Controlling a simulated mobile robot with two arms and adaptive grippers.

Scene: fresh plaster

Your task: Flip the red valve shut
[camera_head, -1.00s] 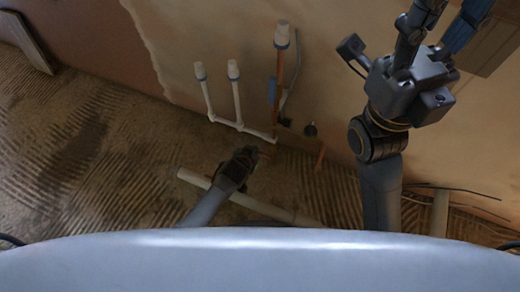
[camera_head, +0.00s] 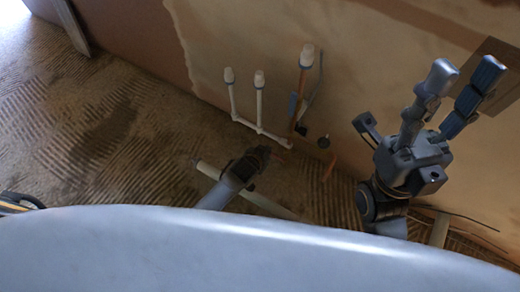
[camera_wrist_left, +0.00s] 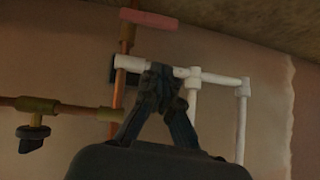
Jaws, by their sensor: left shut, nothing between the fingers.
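The red valve handle (camera_wrist_left: 149,18) is a dull red bar on a copper pipe, at the top of the left wrist view. In the head view I cannot make it out. My left gripper (camera_wrist_left: 160,76) is shut and empty, its fingertips overlapping the white pipe in the picture, below and slightly right of the red handle and apart from it. In the head view my left gripper (camera_head: 259,156) is low by the wall, below the pipe joint. My right gripper (camera_head: 464,72) is raised at the right, fingers spread and empty, far from the valve.
White pipes (camera_head: 260,102) with capped tops stand along the wall. A copper pipe (camera_head: 298,92) rises beside them. A dark knob (camera_wrist_left: 33,137) sits on a brass valve body at the left. A pale pipe (camera_head: 262,201) lies on the ridged floor. Open floor (camera_head: 100,130) lies left.

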